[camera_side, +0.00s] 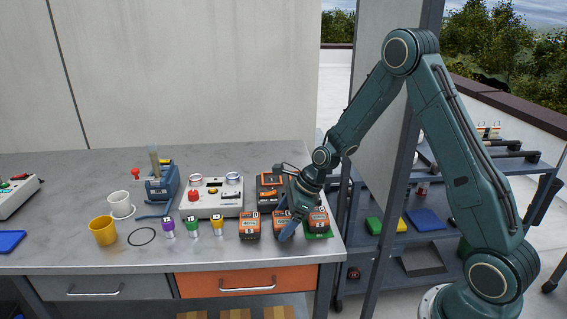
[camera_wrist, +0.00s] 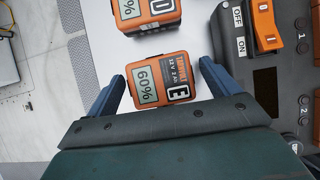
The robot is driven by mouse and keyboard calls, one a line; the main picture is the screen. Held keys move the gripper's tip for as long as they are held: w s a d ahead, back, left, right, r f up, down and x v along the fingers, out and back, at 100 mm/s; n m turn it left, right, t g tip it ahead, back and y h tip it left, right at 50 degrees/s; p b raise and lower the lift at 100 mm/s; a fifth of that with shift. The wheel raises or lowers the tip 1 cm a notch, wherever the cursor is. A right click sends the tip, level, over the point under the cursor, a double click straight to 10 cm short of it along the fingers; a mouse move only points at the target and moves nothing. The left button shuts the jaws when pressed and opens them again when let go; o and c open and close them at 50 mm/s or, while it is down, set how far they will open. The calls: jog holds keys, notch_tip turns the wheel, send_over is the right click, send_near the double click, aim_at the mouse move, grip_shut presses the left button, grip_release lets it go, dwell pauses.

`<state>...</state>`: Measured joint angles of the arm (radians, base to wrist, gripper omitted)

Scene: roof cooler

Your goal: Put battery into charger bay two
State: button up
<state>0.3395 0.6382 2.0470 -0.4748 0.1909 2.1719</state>
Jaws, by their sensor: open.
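A row of orange and black batteries lies along the bench front in the side view: a left one (camera_side: 249,225), a middle one (camera_side: 282,221) partly covered by my gripper, and a right one (camera_side: 318,220). My gripper (camera_side: 288,230) points down at the middle one. In the wrist view my open gripper (camera_wrist: 163,73) has one finger on each side of a battery marked E and 60% (camera_wrist: 160,72); visible contact is unclear. Another battery (camera_wrist: 146,12) lies above it there. The dark charger (camera_wrist: 280,75), with switches and numbers 1 and 2, is at right; it also stands behind the batteries (camera_side: 270,180).
A white panel box with a red button (camera_side: 211,197) stands left of the charger. Purple, green and yellow-topped small items (camera_side: 192,226), a yellow cup (camera_side: 103,231) and a white cup (camera_side: 120,203) stand further left. The bench edge is close in front of the batteries.

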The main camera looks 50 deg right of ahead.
jog(key=v, duration=1.3)
jog(key=shift+r, duration=0.4)
jog(key=shift+a, duration=0.15)
jog(key=s+a+r+n+h, duration=0.1)
jog(key=s+a+r+n, duration=0.1)
jog(key=s+r+n, duration=0.2)
jog(key=s+a+r+n+t+h, duration=0.1)
jog(key=s+a+r+n, duration=0.2)
jog(key=s+n, duration=0.8)
jog(key=s+a+r+n+h, duration=0.2)
jog(key=s+r+n, duration=0.3)
jog(key=s+n, duration=0.3)
jog(key=a+n, duration=0.1)
jog(key=n, duration=0.2)
jog(key=shift+r, duration=0.15)
jog(key=shift+s+n, duration=0.3)
jog(key=shift+n, duration=0.2)
jog(key=shift+c, duration=1.2)
jog(key=shift+w, duration=0.1)
